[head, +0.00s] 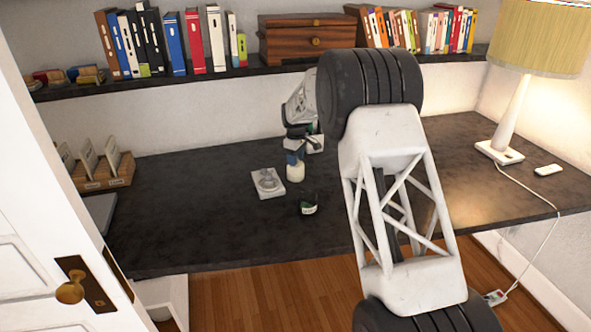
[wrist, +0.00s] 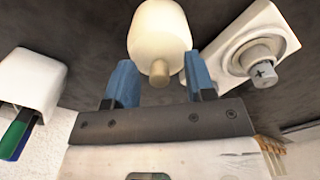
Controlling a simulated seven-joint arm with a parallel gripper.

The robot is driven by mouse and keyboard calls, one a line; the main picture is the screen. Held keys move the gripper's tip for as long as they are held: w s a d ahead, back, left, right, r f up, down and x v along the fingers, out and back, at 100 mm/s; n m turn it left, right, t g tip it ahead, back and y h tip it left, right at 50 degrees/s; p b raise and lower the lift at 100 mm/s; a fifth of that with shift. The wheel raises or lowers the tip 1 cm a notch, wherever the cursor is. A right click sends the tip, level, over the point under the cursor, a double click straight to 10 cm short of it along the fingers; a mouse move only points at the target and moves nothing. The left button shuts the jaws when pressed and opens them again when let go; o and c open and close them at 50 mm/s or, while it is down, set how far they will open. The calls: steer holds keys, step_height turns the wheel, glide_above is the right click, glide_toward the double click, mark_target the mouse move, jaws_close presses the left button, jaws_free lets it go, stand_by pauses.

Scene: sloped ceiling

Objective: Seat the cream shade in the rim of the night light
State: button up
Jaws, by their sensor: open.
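The cream shade (head: 296,172) stands on the dark desk right below my gripper (head: 295,156). In the wrist view the shade (wrist: 160,30) is a rounded cream body with a narrow tan knob pointing toward me. My gripper (wrist: 162,82) is open, its blue fingers to either side of the knob with gaps showing; I see no contact. The night light (head: 267,188) is a white square plate on the desk, just left of the shade. In the wrist view the night light (wrist: 282,22) shows a round grey rim, with a grey cylinder marked with a plus at its middle.
A white holder (wrist: 35,80) with green and blue pieces is at the wrist view's left. A wooden card rack (head: 105,175) and a lamp (head: 510,110) stand farther off.

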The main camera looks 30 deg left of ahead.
steer(key=shift+c, duration=0.5)
jaws_close()
steer(key=shift+r, duration=0.1)
steer(key=shift+r, duration=4.95)
